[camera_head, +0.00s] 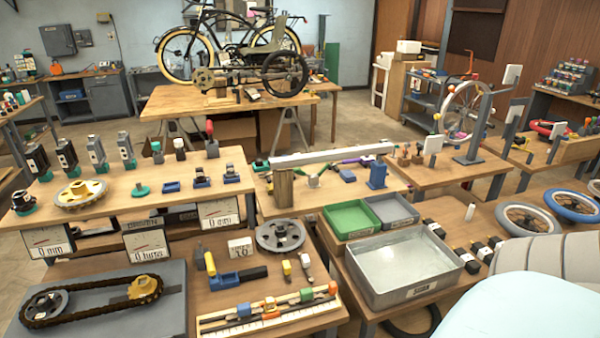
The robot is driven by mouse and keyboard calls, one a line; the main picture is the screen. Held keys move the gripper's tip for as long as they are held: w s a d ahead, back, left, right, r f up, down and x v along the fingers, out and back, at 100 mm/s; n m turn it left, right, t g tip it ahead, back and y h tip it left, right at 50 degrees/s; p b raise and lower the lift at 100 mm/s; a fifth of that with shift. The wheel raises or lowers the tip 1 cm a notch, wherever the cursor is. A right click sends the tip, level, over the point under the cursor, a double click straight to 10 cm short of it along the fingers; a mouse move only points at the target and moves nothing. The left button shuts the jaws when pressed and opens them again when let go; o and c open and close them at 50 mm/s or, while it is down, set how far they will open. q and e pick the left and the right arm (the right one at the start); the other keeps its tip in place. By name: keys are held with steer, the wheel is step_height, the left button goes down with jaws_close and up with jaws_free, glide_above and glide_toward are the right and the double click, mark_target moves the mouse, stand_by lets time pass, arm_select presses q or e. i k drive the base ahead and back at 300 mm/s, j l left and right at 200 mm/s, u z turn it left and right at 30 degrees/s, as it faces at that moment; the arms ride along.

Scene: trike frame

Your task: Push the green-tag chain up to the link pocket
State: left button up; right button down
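A dark chain (95,283) loops around a dark sprocket (45,305) and a gold sprocket (145,289) on a grey board at the front left. I see no green tag on it. Another small green piece (313,181) lies on the middle table. I cannot tell which of these, if any, is the green-tag chain, and I cannot make out a link pocket. Neither gripper is in view.
A green tray (350,232) and a grey tray (410,222) stand behind a large metal tray (374,303). Wheels (527,219) lie at the right. A pale rounded surface covers the bottom right corner.

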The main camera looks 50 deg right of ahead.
mark_target(306, 295)
steer(key=z, duration=1.5)
